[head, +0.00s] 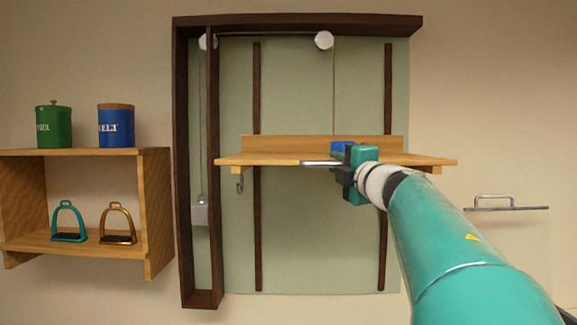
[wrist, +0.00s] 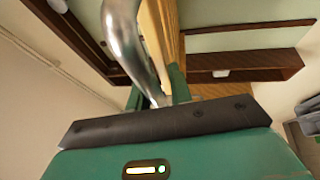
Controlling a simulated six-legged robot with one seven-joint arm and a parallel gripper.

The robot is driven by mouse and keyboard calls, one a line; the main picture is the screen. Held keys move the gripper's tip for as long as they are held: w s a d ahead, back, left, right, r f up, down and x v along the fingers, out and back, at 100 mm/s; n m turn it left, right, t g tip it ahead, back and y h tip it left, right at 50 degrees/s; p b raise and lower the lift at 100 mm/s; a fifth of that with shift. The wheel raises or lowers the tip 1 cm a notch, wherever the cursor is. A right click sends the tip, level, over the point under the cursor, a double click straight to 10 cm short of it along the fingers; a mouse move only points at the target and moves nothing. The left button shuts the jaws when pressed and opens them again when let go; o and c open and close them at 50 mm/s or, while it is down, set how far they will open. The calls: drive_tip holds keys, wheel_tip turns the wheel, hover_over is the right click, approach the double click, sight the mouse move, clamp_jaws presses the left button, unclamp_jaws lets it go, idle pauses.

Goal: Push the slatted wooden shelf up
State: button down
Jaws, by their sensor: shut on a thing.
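The wooden shelf (head: 285,159) with a raised back board sits level across two dark vertical rails, about midway up the green panel in the head view. My gripper (head: 335,163) is at the shelf's front edge, right of its middle. It is shut on the shelf's metal handle (head: 318,163). In the wrist view the curved silver handle (wrist: 135,45) runs down to between the green fingers (wrist: 160,90), with the shelf's wood (wrist: 165,30) behind it. The exact grip point is partly hidden by the dark gripper body.
A dark wooden frame (head: 300,22) with white pulleys and a cord stands around the panel; a grey weight (head: 200,214) hangs at left. A wall shelf (head: 155,210) at far left holds canisters and stirrups. A metal bar (head: 505,208) is on the wall at right.

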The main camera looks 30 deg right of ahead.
drive_tip(key=c, duration=1.6)
unclamp_jaws()
drive_tip(key=shift+s+a+r, duration=0.1)
drive_tip(key=shift+a+r, duration=0.05)
drive_tip(key=shift+r, duration=0.55)
drive_tip(key=shift+o, duration=1)
drive_tip(key=shift+f, duration=0.1)
drive_tip(key=shift+f, duration=0.1)
